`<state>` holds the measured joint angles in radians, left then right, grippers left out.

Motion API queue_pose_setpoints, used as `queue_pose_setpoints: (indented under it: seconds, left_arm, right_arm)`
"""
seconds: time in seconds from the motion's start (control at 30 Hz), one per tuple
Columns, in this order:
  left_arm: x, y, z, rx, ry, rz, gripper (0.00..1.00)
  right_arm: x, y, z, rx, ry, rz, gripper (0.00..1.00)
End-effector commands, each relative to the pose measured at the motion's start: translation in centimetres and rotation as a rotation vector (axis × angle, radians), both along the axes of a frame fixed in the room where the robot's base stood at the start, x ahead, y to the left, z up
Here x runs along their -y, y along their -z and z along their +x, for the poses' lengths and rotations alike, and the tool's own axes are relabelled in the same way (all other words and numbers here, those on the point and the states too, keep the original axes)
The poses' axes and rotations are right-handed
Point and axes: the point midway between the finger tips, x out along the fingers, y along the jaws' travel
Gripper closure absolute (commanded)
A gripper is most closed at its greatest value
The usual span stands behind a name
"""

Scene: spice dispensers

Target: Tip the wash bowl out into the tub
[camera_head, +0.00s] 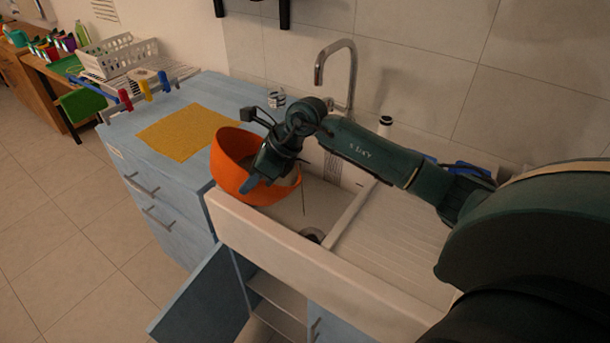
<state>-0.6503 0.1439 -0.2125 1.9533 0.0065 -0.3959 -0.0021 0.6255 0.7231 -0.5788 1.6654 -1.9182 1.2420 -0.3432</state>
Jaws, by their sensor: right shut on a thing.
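The orange wash bowl (228,162) is over the left end of the white sink tub (262,222), tilted with its open side towards the sink. My right gripper (254,180) is shut on the bowl's near right rim, and my wrist hides part of its opening. A thin dark line hangs from the bowl's right side down into the basin near the drain (312,235); I cannot tell for sure if it is water. What is inside the bowl is mostly hidden. My left gripper is not in view.
The tap (338,62) rises behind the basin. A ribbed drainboard (388,235) lies to the right, under my right arm. A yellow cloth (184,133) lies on the blue counter at left, with a dish rack (120,55) beyond. A cabinet door (200,300) stands open below.

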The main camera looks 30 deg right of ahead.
Motion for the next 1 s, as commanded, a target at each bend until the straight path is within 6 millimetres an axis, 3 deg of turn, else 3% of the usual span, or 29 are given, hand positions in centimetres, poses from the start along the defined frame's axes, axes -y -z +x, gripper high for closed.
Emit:
queue_pose_setpoints:
  seconds: [1.0]
  left_arm:
    - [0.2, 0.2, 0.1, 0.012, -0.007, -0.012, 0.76]
  right_arm:
    - [1.2, -0.6, 0.0, 0.022, -0.002, 0.098, 1.0]
